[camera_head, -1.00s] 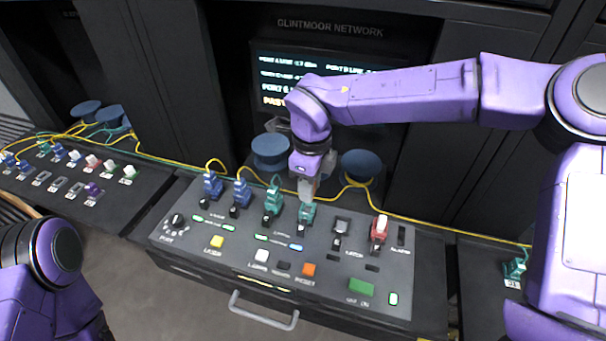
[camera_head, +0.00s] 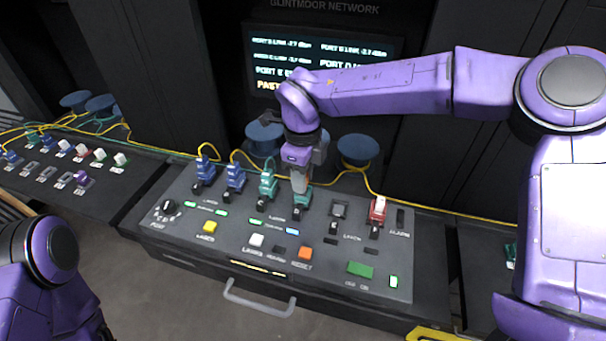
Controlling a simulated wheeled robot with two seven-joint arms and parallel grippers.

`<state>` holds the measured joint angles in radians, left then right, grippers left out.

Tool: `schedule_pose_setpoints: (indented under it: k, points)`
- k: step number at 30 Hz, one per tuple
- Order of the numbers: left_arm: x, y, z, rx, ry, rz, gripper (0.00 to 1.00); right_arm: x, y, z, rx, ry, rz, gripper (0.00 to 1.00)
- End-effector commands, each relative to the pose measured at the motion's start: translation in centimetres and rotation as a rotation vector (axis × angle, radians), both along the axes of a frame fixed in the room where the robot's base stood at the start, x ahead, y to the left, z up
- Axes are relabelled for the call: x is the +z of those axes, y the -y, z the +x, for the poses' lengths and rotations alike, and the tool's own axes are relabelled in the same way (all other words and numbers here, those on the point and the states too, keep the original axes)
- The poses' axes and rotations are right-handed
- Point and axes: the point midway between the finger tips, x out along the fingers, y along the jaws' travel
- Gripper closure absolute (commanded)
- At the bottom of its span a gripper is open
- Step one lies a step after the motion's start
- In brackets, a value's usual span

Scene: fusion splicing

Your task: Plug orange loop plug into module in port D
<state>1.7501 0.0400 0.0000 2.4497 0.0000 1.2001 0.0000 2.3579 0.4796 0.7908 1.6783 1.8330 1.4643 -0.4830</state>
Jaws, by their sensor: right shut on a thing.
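My right gripper (camera_head: 300,184) points down at the console (camera_head: 190,243), its jaws shut on the teal plug (camera_head: 303,198), fourth from the left in the upper row. The plug stands in its port, and the fingers cover its upper part. To its left are another teal plug (camera_head: 268,187) and two blue plugs (camera_head: 234,178) (camera_head: 205,170). A black module (camera_head: 339,210) and a red plug with a white top (camera_head: 377,209) stand to its right.
The console has a black knob (camera_head: 168,207), a yellow button (camera_head: 210,227), a white button (camera_head: 257,240), an orange button (camera_head: 305,253) and a green button (camera_head: 360,269). Yellow cables (camera_head: 345,176) run behind it. A side panel (camera_head: 95,182) with several plugs stands left. A screen (camera_head: 345,52) is behind.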

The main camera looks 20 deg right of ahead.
Motion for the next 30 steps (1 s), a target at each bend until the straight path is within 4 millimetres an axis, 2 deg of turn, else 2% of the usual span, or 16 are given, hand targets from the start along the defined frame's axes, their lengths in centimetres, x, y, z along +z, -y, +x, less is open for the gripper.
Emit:
schedule_pose_setpoints:
  k: [30]
  points:
    - [0.78, 0.0, -0.01, 0.0, 0.0, 0.0, 0.46, 0.05, -0.01, -0.19, -0.007, 0.0, 0.001, 1.0]
